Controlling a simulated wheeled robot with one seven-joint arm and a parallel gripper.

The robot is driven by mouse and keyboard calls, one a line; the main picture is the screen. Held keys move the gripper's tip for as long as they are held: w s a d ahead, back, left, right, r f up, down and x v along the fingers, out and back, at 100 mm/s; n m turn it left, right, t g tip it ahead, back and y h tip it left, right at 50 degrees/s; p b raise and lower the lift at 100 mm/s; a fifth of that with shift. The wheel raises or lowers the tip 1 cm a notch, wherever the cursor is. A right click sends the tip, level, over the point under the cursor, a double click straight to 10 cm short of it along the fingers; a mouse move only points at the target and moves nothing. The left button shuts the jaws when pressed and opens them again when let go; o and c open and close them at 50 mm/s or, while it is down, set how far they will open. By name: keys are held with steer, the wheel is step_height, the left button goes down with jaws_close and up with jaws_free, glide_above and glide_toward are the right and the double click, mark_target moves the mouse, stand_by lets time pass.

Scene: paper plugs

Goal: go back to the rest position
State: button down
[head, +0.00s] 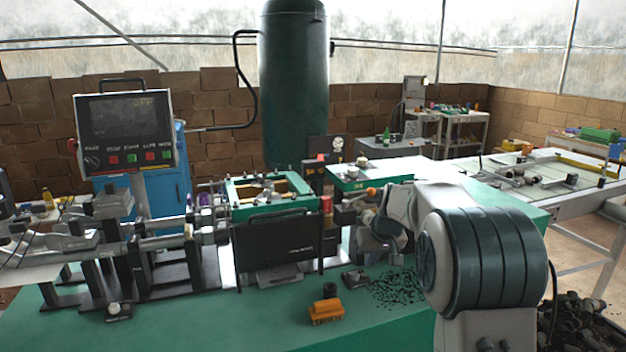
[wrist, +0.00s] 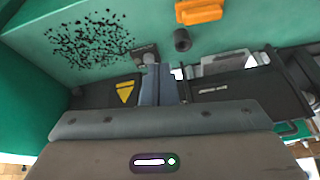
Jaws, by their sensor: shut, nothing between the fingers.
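My gripper (wrist: 158,70) is shut with nothing between its fingers. In the wrist view its two grey-blue fingers point at the machine's front and the green bench top (wrist: 40,45). In the head view my arm (head: 480,260) reaches from the lower right toward the bench, and its wrist is partly hidden behind its own big joint. The fingers are hard to make out there.
A black box (head: 275,248) stands below a green-framed press (head: 270,192). An orange block (head: 326,311), a black cylinder (head: 329,290) and scattered black bits (head: 397,288) lie on the green bench. A control panel (head: 125,130) stands left. The bench front is mostly free.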

steer(key=s+m+g+h, duration=0.1)
steer(key=s+m, duration=0.1)
steer(key=s, duration=3.4)
steer(key=shift+s+g, duration=0.3)
